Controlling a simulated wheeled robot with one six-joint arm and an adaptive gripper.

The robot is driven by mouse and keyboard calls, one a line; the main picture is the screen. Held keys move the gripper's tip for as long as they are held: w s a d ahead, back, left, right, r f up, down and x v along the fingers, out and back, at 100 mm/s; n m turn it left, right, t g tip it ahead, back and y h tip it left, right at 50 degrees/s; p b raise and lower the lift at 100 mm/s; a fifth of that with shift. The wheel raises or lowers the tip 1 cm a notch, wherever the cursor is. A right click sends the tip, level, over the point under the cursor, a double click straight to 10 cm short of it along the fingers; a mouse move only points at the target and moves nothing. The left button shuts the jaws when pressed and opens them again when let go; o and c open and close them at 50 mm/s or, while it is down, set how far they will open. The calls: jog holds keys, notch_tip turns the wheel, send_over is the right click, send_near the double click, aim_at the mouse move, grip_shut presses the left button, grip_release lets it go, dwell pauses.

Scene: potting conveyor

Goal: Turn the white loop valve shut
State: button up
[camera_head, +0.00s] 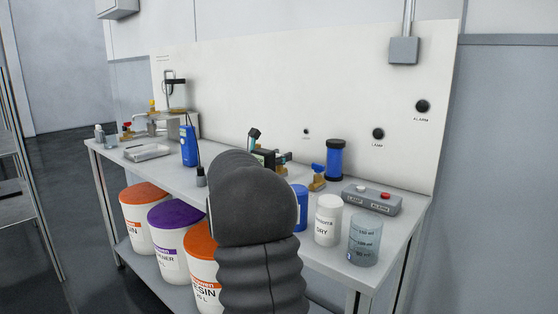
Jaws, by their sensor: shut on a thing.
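I cannot make out a white loop valve in the head view. My own dark, ribbed arm fills the lower middle of the picture and hides part of the bench behind it. My gripper cannot be made out beyond the arm, so its hold is hidden. A brass fitting (283,157) shows just past the arm, beside a dark device (264,157); whether it belongs to the loop valve, I cannot tell. To its right a brass valve with a blue handle (318,171) stands by a blue cylinder with black ends (335,160).
The bench (337,259) carries a grey button box (372,200), a white jar (328,220), a clear beaker (364,240), a partly hidden blue container (299,207), a blue handheld device (188,145) and a metal tray (147,152). Lidded buckets (172,249) stand below. A white panel (250,80) rises behind.

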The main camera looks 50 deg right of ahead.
jog(key=o, duration=1.2)
jog(key=shift+c, duration=0.2)
jog(key=shift+a, duration=0.15)
jog(key=a, duration=0.7)
jog(key=s+a, duration=0.1)
jog(key=a, duration=0.3)
jog(key=shift+a, duration=0.35)
